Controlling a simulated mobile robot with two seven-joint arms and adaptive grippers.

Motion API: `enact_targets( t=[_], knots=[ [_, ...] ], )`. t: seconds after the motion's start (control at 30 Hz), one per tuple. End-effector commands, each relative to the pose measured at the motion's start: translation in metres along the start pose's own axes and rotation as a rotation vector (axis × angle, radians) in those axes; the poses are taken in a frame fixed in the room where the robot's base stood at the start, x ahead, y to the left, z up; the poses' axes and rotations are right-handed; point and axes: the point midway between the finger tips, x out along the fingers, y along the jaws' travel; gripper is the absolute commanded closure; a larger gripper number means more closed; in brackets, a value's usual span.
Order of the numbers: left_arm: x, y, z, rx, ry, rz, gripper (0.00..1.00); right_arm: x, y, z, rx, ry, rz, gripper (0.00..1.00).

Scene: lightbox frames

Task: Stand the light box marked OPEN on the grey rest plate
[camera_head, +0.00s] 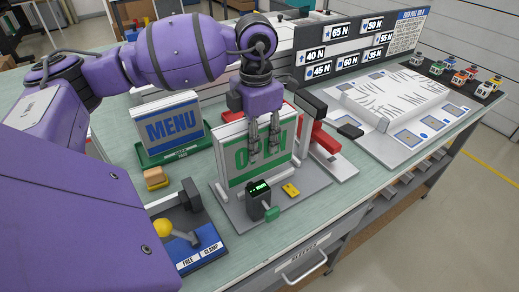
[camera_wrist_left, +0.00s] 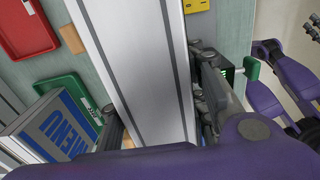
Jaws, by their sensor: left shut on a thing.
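The light box (camera_head: 258,152) with green OPEN lettering stands upright in a white frame, above or on a grey plate (camera_head: 236,212). I cannot tell whether its bottom edge touches the plate. My left gripper (camera_head: 264,148) comes down from above and is shut on the box, its fingers covering part of the lettering. In the left wrist view the box's white and grey top edge (camera_wrist_left: 150,75) runs between the fingers. Dark jointed parts of mine show at that view's right edge, perhaps my right gripper (camera_wrist_left: 308,30); its opening is unclear.
A device with a green display (camera_head: 258,193) and a yellow block (camera_head: 291,190) are at the plate's front. A blue MENU box (camera_head: 170,125) stands in a green tray (camera_head: 150,160) to the left. A red and black fixture (camera_head: 322,135) stands close right. A lever clamp (camera_head: 190,240) sits front left.

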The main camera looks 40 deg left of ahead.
Motion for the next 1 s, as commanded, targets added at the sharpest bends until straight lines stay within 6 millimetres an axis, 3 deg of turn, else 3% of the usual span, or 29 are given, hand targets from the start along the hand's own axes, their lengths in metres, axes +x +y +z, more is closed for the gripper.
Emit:
enact_targets(
  t=[0.27,0.53,0.93,0.97,1.0],
  knots=[
    [0.015,0.007,0.013,0.0,-0.004,-0.001,1.0,0.003,-0.003,-0.009,0.004,0.016,-0.003,0.6],
    [0.049,0.01,0.016,0.0,-0.002,0.0,1.0,0.003,-0.003,-0.013,0.005,0.021,-0.004,0.6],
    [0.055,0.01,0.016,0.001,-0.003,0.0,1.0,-0.001,-0.002,0.002,0.007,-0.002,0.0,0.6],
    [0.055,0.01,0.016,0.001,-0.001,0.0,0.58,-0.002,-0.002,0.001,0.006,-0.002,0.0,0.6],
    [0.055,0.01,0.016,0.001,-0.002,0.0,0.52,-0.002,-0.002,0.001,0.006,-0.003,0.0,0.6]
  ],
)
